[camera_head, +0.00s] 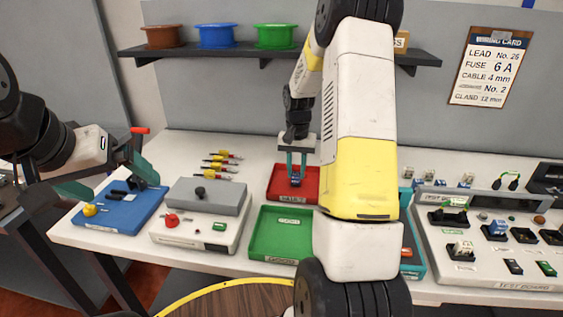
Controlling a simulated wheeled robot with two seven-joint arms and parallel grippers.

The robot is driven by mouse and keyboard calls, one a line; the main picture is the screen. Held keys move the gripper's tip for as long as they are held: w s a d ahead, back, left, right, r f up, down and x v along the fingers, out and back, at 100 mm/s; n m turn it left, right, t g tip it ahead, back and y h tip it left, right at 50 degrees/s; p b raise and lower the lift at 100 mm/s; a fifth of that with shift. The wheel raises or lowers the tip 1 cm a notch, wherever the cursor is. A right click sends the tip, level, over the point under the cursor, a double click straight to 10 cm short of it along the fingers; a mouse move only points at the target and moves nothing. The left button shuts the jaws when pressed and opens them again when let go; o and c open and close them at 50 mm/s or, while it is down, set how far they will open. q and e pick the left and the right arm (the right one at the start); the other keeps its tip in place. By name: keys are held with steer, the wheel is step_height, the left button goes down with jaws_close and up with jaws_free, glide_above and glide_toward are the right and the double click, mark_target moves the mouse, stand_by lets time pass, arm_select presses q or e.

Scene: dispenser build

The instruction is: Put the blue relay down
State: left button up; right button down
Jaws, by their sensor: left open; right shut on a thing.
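The blue relay (295,182) is small and dark blue and sits between the fingertips of my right gripper (296,174). My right gripper points down and is shut on it, over the red tray (275,188). Whether the relay touches the tray floor cannot be told. My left gripper (112,182) is open at the far left, over or near the blue base (145,207) with black parts and a yellow knob. My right arm hides part of the bench to the right of the red tray.
A test board (515,273) with relays and fuses is at the right. A shelf (250,50) holds coloured bowls.

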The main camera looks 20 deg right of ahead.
mark_target(296, 173)
steer(key=shift+f, duration=0.15)
steer(key=c, duration=1.1)
jaws_free()
steer(key=shift+c, duration=0.2)
steer(key=s+a+r+n+t, duration=0.1)
steer(key=s+r, duration=0.1)
steer(key=r, duration=0.7)
steer(key=s+a+r, duration=0.2)
steer(key=r, duration=0.6)
steer(key=s+a+r+n+t, duration=0.1)
steer(key=s+a+r, duration=0.1)
steer(key=s, duration=0.5)
steer(key=s+a+r+n+t+y, duration=0.1)
steer(key=s+a+r+n+t, duration=0.1)
steer(key=s+a, duration=0.2)
steer(key=s+a+r+n+t+y, duration=0.1)
steer(key=s+a+r+t, duration=0.1)
steer(key=s, duration=0.8)
steer(key=shift+s+a+n, duration=0.15)
steer(key=shift+a+n, duration=0.25)
steer(key=shift+a, duration=0.45)
